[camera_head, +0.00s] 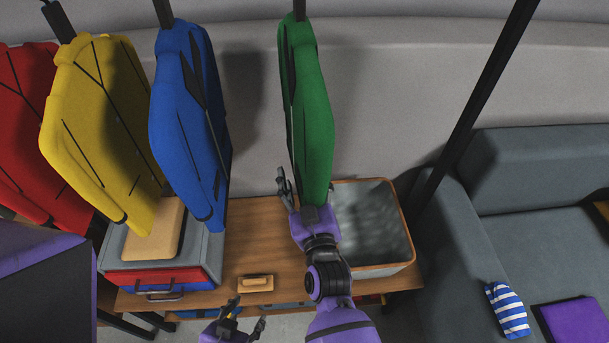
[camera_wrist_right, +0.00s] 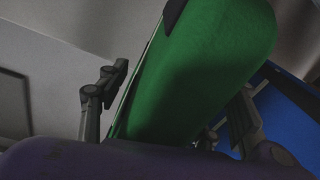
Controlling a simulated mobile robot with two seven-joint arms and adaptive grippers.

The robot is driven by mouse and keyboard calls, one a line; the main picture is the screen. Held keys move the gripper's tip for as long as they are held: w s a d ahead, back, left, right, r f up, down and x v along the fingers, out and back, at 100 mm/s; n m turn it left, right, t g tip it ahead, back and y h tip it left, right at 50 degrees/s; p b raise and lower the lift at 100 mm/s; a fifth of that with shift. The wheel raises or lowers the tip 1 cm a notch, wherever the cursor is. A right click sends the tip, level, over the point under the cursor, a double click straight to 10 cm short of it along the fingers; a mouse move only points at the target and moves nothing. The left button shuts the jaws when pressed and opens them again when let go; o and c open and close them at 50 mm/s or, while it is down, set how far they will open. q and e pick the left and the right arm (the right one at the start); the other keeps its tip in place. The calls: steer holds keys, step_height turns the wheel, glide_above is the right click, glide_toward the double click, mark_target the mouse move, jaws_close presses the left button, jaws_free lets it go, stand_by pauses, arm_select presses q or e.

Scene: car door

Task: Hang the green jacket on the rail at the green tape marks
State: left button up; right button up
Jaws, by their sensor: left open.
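The green jacket (camera_head: 308,110) hangs upright from a dark hanger at the top of the head view; the rail and the green tape marks are not in view. My right gripper (camera_head: 298,186) is at the jacket's lower end, with one finger left of it and the other hidden. In the right wrist view the green jacket (camera_wrist_right: 200,75) rises between the two spread fingers, and I see no clear grip on it. My left gripper (camera_head: 240,325) is open and empty at the bottom edge, in front of the wooden bench.
Blue (camera_head: 188,120), yellow (camera_head: 100,125) and red (camera_head: 28,130) jackets hang to the left. A grey bin (camera_head: 405,225) and a grey case (camera_head: 212,255) stand on the bench (camera_head: 245,220). A dark post (camera_head: 470,110) and grey sofa (camera_head: 535,165) are right.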

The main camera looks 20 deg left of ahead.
steer(key=a+r+m, duration=0.1)
steer(key=s+a+m+h, duration=0.1)
steer(key=a, duration=0.1)
steer(key=a+r+m, duration=0.1)
steer(key=m, duration=0.1)
steer(key=shift+s+a+r+t, duration=0.25)
steer(key=shift+r+t, duration=0.05)
steer(key=shift+r, duration=0.05)
arm_select(q)
steer(key=shift+s, duration=0.25)
arm_select(e)
steer(key=s+d+f+n, duration=0.1)
steer(key=s+d, duration=0.1)
steer(key=s+d+n, duration=0.1)
steer(key=s+d, duration=0.1)
steer(key=d, duration=0.1)
steer(key=s+d+f+n+y, duration=0.1)
steer(key=s+d+n, duration=0.1)
steer(key=shift+d+f, duration=0.3)
arm_select(q)
steer(key=shift+f, duration=0.1)
arm_select(e)
steer(key=shift+f, duration=0.1)
